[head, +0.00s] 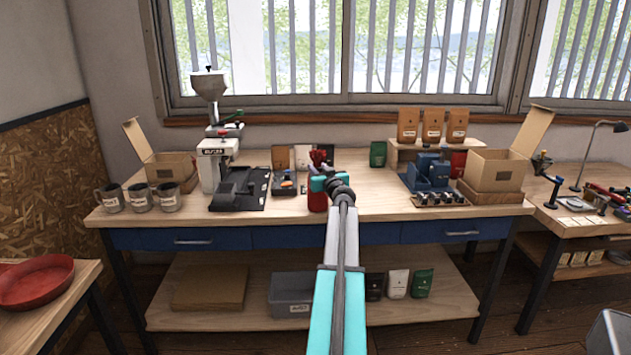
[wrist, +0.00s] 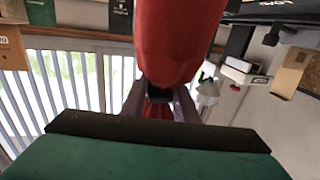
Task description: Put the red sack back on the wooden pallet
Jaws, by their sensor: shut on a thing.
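The red sack (head: 317,201) is held upright at the end of my outstretched arm, over the middle of the workbench. In the wrist view the red sack (wrist: 178,40) fills the top centre, with its narrowed end between the two fingers. My gripper (wrist: 160,105) is shut on it. In the head view my gripper (head: 319,170) is partly hidden by my own wrist. I cannot tell for sure which item is the wooden pallet; a low wooden base (head: 493,196) stands under the open carton at the bench's right. Whether the sack touches the bench is unclear.
The workbench (head: 300,225) carries a grinder (head: 215,150), several grey mugs (head: 140,197), a black scale-like tray (head: 238,190), a blue caddy (head: 428,172) and a right carton (head: 497,165). Brown bags (head: 432,125) stand on a riser behind. Bare wood shows along the front edge.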

